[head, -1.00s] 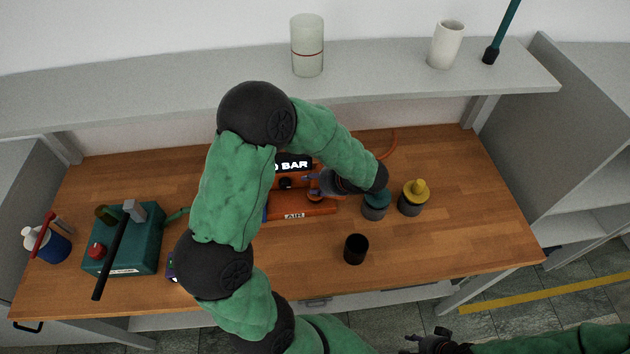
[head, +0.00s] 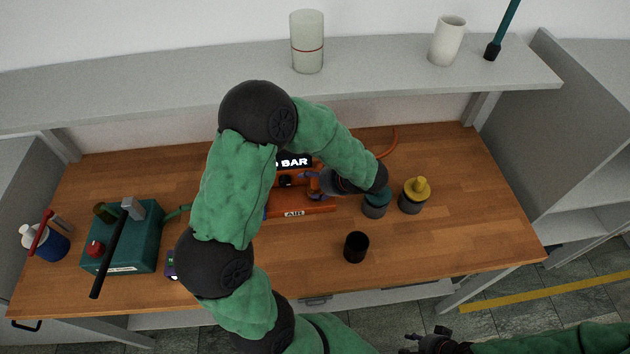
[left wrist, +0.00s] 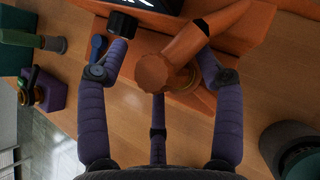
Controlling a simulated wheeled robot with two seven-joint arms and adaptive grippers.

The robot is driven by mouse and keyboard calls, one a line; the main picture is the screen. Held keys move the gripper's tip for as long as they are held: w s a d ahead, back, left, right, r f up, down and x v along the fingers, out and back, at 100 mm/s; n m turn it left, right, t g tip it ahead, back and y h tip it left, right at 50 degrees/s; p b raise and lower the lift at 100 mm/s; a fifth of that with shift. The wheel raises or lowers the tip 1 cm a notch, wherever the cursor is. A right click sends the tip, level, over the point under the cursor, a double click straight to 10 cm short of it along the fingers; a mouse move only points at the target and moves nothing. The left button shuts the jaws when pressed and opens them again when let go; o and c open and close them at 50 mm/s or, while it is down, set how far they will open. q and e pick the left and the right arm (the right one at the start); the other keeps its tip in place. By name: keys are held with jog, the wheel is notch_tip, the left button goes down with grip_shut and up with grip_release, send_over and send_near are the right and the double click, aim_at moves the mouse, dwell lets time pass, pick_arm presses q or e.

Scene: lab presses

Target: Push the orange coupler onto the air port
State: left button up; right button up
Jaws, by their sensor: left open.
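The orange coupler (left wrist: 154,73) shows in the left wrist view as a ribbed round end joined to a thick orange tube. A brass-coloured fitting (left wrist: 186,79) shows just beside and behind it, over the orange press body; I cannot tell whether the coupler is seated on it. My left gripper (left wrist: 160,66) is open, its purple fingers spread around the coupler with gaps at the sides. In the head view the left gripper (head: 316,184) is over the orange press (head: 310,208) with the AIR label. My right gripper (head: 436,342) is at the bottom edge, its fingers unclear.
A teal-topped pot (head: 376,203) and a yellow-topped pot (head: 413,196) stand right of the press. A black cup (head: 356,247) stands in front. The table's right front is clear.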

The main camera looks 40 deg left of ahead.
pick_arm(q)
jog(key=v, duration=1.2)
dwell(0.3)
